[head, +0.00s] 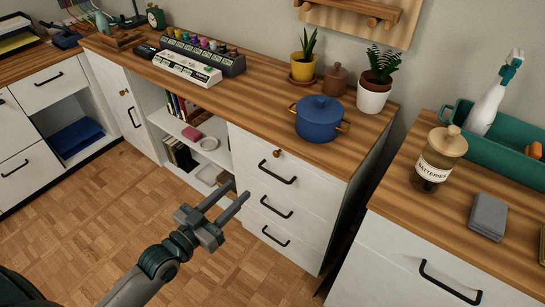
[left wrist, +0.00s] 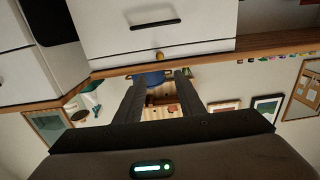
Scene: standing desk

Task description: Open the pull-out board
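The pull-out board appears as a narrow white front strip (head: 300,165) just under the wooden worktop, above the drawers, with a small round brass knob (head: 277,153). It looks pushed in, flush with the cabinet front. The left wrist view, which is upside down, shows the knob (left wrist: 160,56) between the drawer handle and the worktop edge. My left gripper (head: 239,190) is open and empty in front of the cabinet, left of the drawer handles and apart from the knob. Its two fingers (left wrist: 160,88) also show in the left wrist view. My right gripper is out of view.
Three black drawer handles (head: 277,173) sit below the knob. A blue pot (head: 322,118), potted plants (head: 376,82) and a paint or bottle rack (head: 204,52) stand on the worktop (head: 270,100). Open shelves (head: 195,140) lie left. A second counter (head: 400,205) stands right. The parquet floor (head: 80,220) is clear.

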